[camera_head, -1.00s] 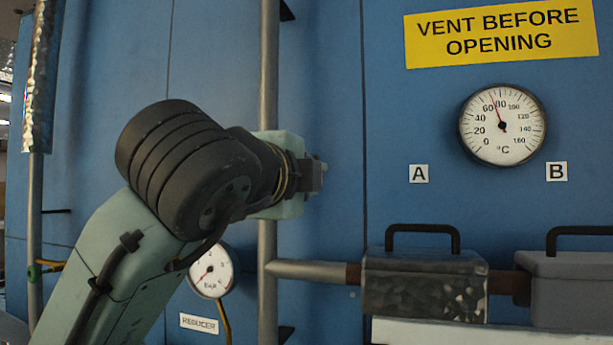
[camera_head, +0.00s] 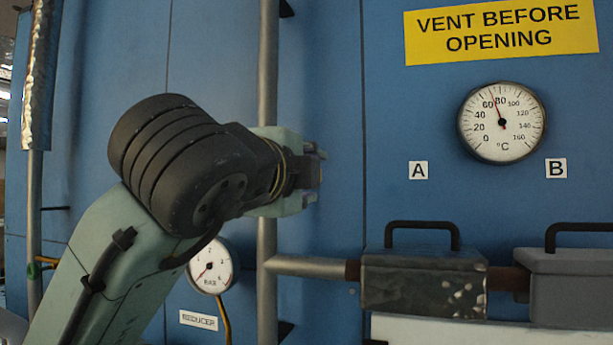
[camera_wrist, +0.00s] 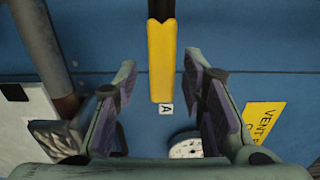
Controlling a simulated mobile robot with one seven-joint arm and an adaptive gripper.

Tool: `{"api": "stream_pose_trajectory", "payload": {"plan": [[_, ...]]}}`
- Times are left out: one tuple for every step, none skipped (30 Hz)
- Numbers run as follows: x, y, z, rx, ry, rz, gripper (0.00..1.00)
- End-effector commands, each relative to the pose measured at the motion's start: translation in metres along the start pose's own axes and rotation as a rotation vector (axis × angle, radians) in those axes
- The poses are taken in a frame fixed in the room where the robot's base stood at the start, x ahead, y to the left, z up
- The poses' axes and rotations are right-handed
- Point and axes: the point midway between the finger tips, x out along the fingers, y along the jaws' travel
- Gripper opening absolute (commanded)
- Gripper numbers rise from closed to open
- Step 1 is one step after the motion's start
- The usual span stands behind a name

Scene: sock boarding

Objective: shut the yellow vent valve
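The valve's yellow handle (camera_wrist: 161,62) is a straight lever with a black upper part in the wrist view. My gripper (camera_wrist: 160,80) is open, with one finger on each side of the handle's lower end. Gaps of blue panel show between the handle and both fingers, so neither appears to touch it. In the head view my gripper (camera_head: 318,178) is seen from the side in front of the vertical pipe. The valve body cannot be made out.
A grey pipe (camera_head: 268,80) runs up the blue panel (camera_head: 320,100) behind my wrist. Black-handled boxes (camera_head: 425,285) sit at lower right. A temperature dial (camera_head: 502,123) and a yellow sign (camera_head: 500,33) are above. A pressure gauge (camera_head: 212,268) is below my wrist.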

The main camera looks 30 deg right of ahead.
Motion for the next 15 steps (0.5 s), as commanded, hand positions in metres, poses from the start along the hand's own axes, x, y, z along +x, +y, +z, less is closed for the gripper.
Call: {"api": "stream_pose_trajectory", "payload": {"plan": [[-0.006,-0.001,0.000,0.001,-0.001,-0.002,0.38],[-0.010,-0.001,0.000,0.002,-0.001,-0.003,0.38],[-0.017,-0.001,0.001,0.002,-0.002,-0.004,0.38],[-0.023,-0.001,0.000,0.003,-0.002,-0.004,0.38],[-0.029,-0.001,0.000,0.003,-0.001,-0.004,0.38],[-0.038,-0.001,0.000,0.002,-0.002,-0.005,0.38],[-0.044,-0.001,0.000,0.003,-0.003,-0.003,0.38],[-0.051,-0.001,0.000,0.003,-0.002,-0.005,0.38],[-0.060,-0.001,0.000,0.002,-0.002,-0.003,0.38],[-0.066,-0.001,0.000,0.003,-0.002,-0.003,0.38],[-0.073,-0.001,0.000,0.003,-0.003,-0.004,0.38],[-0.080,0.000,0.000,0.002,-0.002,-0.003,0.38],[-0.086,-0.001,0.000,0.001,-0.002,-0.003,0.38],[-0.091,0.000,0.000,0.002,-0.002,-0.003,0.38],[-0.097,0.000,0.000,0.002,-0.001,-0.002,0.38]]}}
